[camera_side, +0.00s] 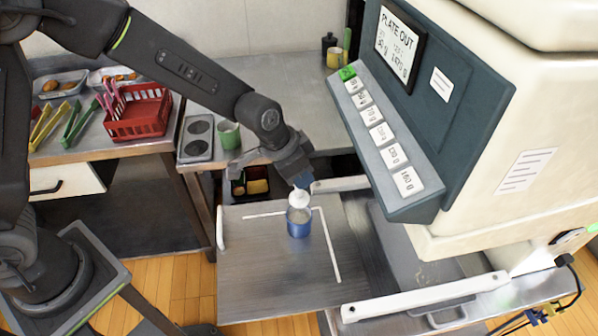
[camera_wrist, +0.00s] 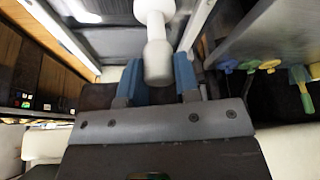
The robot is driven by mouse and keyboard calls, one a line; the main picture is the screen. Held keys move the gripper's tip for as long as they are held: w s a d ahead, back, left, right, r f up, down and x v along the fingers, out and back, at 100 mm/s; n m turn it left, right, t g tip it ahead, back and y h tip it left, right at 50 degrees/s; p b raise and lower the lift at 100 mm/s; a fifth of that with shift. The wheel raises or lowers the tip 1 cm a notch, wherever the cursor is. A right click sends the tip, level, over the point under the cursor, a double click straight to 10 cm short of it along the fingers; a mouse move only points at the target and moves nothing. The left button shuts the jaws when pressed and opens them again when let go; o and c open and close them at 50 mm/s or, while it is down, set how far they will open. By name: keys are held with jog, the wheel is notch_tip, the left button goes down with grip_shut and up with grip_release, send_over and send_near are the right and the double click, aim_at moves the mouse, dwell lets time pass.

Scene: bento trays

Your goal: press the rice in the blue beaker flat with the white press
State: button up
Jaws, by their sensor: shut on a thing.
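In the side view, the blue beaker (camera_side: 299,228) stands upright on the metal board, its upper part clear and its lower part blue. The white press (camera_side: 298,197) is right above the beaker's mouth; I cannot tell whether its lower end is inside. My gripper (camera_side: 302,180) is shut on the press's upper part and points down. In the wrist view, the white press (camera_wrist: 157,50) sits between the blue fingers of my gripper (camera_wrist: 160,80). The beaker cannot be made out there, and the rice is not clearly visible.
The metal board (camera_side: 260,285) has white edge strips and is mostly bare around the beaker. The large machine with a button panel (camera_side: 385,135) rises close on the right. A green cup (camera_side: 229,135), a red basket (camera_side: 138,118) and tongs (camera_side: 75,122) are at the left.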

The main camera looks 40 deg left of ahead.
jog(key=shift+r, duration=2)
